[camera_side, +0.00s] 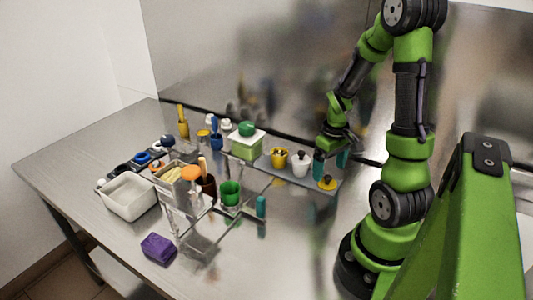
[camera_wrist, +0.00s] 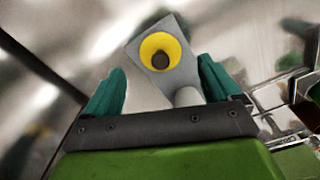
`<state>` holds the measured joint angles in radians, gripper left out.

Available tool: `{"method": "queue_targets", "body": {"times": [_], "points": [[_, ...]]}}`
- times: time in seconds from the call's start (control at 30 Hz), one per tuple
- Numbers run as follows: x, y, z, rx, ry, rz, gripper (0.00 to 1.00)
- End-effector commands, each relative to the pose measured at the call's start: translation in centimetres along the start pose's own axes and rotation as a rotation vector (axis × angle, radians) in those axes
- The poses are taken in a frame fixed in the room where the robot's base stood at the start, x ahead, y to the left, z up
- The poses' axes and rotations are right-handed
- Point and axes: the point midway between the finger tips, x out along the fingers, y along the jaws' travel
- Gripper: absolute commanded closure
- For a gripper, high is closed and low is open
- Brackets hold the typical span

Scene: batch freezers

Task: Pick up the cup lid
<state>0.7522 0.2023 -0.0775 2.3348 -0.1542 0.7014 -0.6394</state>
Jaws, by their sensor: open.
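The cup lid (camera_side: 327,184) looks like a yellow disc with a dark knob on top. It lies on the right end of the raised grey shelf (camera_side: 310,180). In the wrist view the lid (camera_wrist: 160,50) is a yellow ring around the dark knob, on the narrow grey shelf end (camera_wrist: 182,75). My gripper (camera_side: 330,161) points down just above the lid, with its teal fingers apart. In the wrist view my gripper (camera_wrist: 161,66) has one finger on each side of the shelf end, and nothing is between them but the view of the lid and shelf.
A white jar with a dark knob (camera_side: 300,164) and a yellow cup (camera_side: 278,158) stand on the shelf left of the lid. A green-lidded tub (camera_side: 246,144) is farther left. A white bin (camera_side: 130,200) and purple block (camera_side: 158,247) sit on the table. The front right table is clear.

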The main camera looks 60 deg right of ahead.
Motion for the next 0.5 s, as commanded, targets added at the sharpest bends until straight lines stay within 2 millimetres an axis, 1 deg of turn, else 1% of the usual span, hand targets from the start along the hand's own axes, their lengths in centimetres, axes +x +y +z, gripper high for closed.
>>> {"method": "queue_targets", "body": {"times": [0.03, 0.1, 0.2, 0.3, 0.5], "points": [[1.0, -0.1, 0.2, 0.001, -0.007, -0.004, 0.1], [2.1, -0.1, 0.3, 0.002, -0.007, -0.003, 0.1], [3.1, -0.1, 0.2, 0.002, -0.005, -0.003, 0.1], [3.6, -0.1, 0.2, 0.001, -0.002, -0.002, 0.1], [3.6, -0.1, 0.1, 0.001, -0.001, -0.001, 0.1]]}}
